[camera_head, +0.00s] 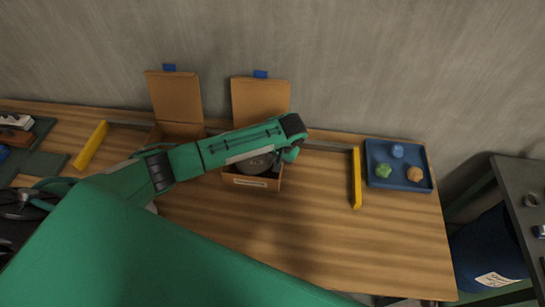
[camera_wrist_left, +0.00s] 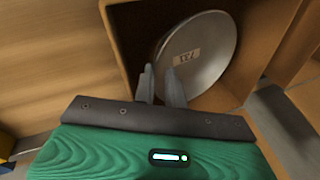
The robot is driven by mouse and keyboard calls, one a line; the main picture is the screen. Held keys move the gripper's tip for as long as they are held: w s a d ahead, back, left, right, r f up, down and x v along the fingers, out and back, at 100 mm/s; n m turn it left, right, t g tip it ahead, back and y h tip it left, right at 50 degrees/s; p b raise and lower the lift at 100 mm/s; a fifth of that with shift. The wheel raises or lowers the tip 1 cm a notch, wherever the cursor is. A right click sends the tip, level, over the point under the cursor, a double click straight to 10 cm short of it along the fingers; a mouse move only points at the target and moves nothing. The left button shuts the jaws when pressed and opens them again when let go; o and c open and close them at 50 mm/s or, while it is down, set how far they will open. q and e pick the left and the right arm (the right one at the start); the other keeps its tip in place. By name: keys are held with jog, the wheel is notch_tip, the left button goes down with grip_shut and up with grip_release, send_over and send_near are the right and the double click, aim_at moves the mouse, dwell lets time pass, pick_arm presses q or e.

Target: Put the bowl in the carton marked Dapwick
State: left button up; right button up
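A grey metal bowl (camera_head: 254,163) sits inside the right-hand open brown carton (camera_head: 261,100). It also shows in the left wrist view (camera_wrist_left: 208,50), with a small label on it, tilted against the carton's inside. The carton has a pale label on its front, too small to read. A second open carton (camera_head: 175,98) stands to the left, its front mostly hidden by my arm. My left gripper (camera_wrist_left: 159,72) is at the bowl's near rim, fingers a little apart with a gap showing between them. In the head view my left gripper (camera_head: 290,152) is over the right-hand carton. My right gripper is not seen.
A blue tray (camera_head: 402,185) with several small coloured lumps lies at the right of the table. Yellow bars (camera_head: 357,178) (camera_head: 91,146) stand on either side of the cartons. The wooden table (camera_head: 320,225) is clear in front. A wall stands behind.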

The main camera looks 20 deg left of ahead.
pick_arm(q)
jog(key=shift+r, duration=0.1)
jog(key=shift+r, duration=0.2)
jog(key=b+v, duration=0.2)
jog(key=v, duration=0.9)
jog(key=shift+r, duration=0.35)
jog(key=shift+d, duration=0.1)
